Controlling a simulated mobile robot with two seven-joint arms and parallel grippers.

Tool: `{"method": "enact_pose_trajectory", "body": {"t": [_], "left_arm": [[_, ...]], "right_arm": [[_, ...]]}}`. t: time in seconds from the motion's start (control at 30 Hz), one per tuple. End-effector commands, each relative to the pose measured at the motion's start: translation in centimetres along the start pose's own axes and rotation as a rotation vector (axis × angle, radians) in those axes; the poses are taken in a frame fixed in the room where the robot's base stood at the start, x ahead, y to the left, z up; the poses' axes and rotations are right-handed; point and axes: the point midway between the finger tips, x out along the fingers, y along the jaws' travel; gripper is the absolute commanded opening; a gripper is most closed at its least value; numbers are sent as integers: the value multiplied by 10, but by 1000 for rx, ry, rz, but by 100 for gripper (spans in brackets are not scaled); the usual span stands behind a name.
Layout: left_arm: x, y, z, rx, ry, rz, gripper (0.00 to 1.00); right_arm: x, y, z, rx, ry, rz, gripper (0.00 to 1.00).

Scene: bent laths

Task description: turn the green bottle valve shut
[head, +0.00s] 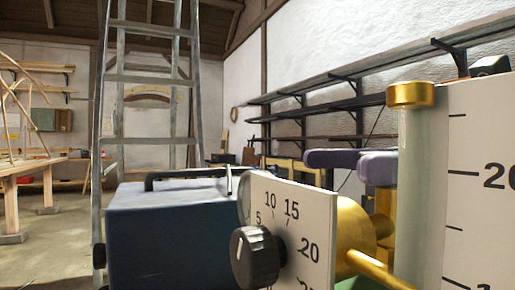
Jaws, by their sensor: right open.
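A sliver of green (354,284), perhaps the bottle's top, shows at the bottom edge; the rest is out of view or hidden. Above it are a round brass body (353,238) and a brass rod (378,268) slanting down to the right. I cannot tell which brass part is the valve. Two purple-grey fingers, seemingly my right gripper (345,160), show above the brass parts and behind a clear tube (416,190). They are apart, with nothing visible between them. My left gripper is not in view.
A white dial plate (317,222) with a black knob (257,256) stands close in front. A blue box (165,232) is left of it. A brass-capped tube and white scale board (485,130) block the right. A ladder (150,80) and workbench (25,172) stand behind.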

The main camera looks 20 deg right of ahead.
Motion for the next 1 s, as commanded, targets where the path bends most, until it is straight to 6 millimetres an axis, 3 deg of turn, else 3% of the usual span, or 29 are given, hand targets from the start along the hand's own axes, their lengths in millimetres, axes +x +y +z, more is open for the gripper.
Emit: {"method": "enact_pose_trajectory", "body": {"t": [0.27,1.0], "left_arm": [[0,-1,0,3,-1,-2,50],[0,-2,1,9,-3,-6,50]], "right_arm": [[2,0,0,0,-1,0,95],[1,0,0,0,-1,0,12]]}}
